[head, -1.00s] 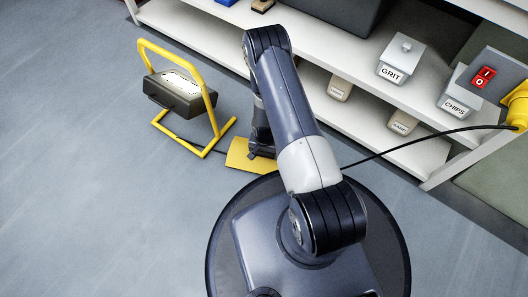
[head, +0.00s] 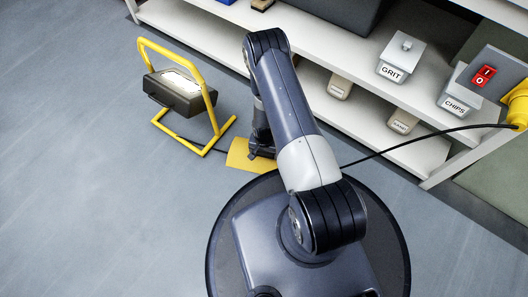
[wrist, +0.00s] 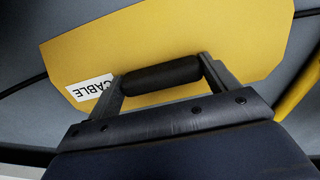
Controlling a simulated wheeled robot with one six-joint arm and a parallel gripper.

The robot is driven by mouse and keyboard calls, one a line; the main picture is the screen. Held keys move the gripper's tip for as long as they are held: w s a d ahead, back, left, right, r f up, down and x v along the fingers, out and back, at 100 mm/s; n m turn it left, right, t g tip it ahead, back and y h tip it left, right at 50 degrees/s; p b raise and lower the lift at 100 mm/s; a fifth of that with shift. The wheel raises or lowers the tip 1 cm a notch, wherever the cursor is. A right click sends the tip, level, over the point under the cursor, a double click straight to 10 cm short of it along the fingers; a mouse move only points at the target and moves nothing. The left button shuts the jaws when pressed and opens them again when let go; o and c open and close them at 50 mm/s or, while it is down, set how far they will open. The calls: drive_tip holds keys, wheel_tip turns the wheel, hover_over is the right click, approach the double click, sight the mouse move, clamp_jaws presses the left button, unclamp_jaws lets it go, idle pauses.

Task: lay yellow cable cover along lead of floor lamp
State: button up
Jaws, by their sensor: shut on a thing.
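The yellow cable cover (head: 240,155) lies at floor level beside the floor lamp, partly hidden behind my arm in the head view. In the wrist view the cover (wrist: 210,45) shows a white label reading CABLE and a dark bar handle (wrist: 160,76). My gripper (wrist: 162,80) is shut on that handle, one finger at each end. The floor lamp (head: 180,92) stands on a yellow tube frame to the left. Its black lead (head: 430,137) runs from the right toward the cover; in the wrist view dark lead shows at both sides of the cover (wrist: 22,84). Whether the cover rests fully flat cannot be told.
A white shelf unit (head: 345,115) stands behind, with bins labelled GRIT (head: 402,60) and CHIPS (head: 460,95). A grey switch box (head: 497,72) with a red switch and yellow plug is at right. Grey floor at left is clear.

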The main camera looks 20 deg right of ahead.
drive_tip(key=o, duration=1.5)
wheel_tip(320, 180, up, 11)
drive_tip(key=p, duration=0.4)
drive_tip(key=shift+p, duration=0.4)
drive_tip(key=shift+f, duration=0.15)
wheel_tip(320, 180, down, 11)
drive_tip(key=b, duration=0.5)
drive_tip(key=shift+r, duration=0.6)
drive_tip(key=shift+f, duration=0.15)
